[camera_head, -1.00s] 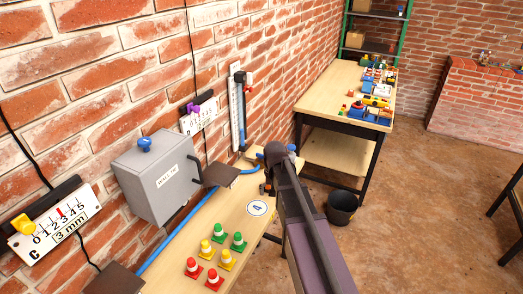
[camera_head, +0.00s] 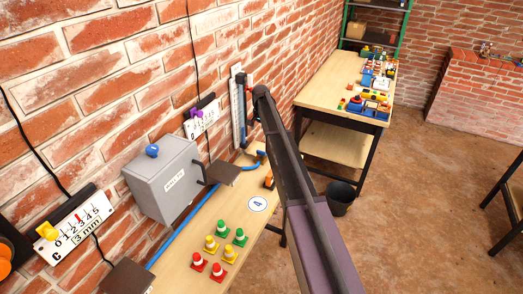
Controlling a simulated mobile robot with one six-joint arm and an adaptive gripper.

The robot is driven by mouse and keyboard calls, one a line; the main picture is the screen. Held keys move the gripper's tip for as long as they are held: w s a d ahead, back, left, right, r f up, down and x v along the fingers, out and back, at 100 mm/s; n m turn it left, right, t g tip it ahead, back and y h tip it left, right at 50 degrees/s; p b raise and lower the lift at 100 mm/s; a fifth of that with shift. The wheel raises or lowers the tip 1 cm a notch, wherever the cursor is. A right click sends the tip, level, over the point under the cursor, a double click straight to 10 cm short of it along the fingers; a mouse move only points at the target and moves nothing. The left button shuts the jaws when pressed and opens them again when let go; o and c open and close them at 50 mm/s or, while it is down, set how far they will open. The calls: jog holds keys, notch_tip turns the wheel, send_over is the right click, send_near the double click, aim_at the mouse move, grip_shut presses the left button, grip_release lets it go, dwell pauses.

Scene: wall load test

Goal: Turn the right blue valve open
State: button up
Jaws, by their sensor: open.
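A blue knob (camera_head: 152,150) sits on top of the grey box (camera_head: 165,182) against the brick wall. A blue pipe (camera_head: 196,213) runs along the wooden bench below the box. A curved blue piece (camera_head: 256,154) shows at the bench's far end; I cannot tell whether it is part of a valve. No handle that I can clearly make out as the right blue valve is visible. My dark arm reaches forward from the lower right past the far end of the bench. My gripper is not visible; the arm link hides the space behind it.
Green, yellow and red cones (camera_head: 223,229) and a round sign marked 4 (camera_head: 257,204) are on the bench. Brown plates (camera_head: 222,173) stand out beside the box. A black bucket (camera_head: 340,197) is on the floor. A table with toys (camera_head: 322,91) stands beyond.

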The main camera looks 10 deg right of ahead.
aim_at(261, 154)
jog(key=shift+f, duration=0.2)
dwell(0.3)
notch_tip(261, 154, down, 12)
jog(key=b, duration=1.2)
jog(key=shift+r, duration=0.2)
jog(key=c, duration=1.1)
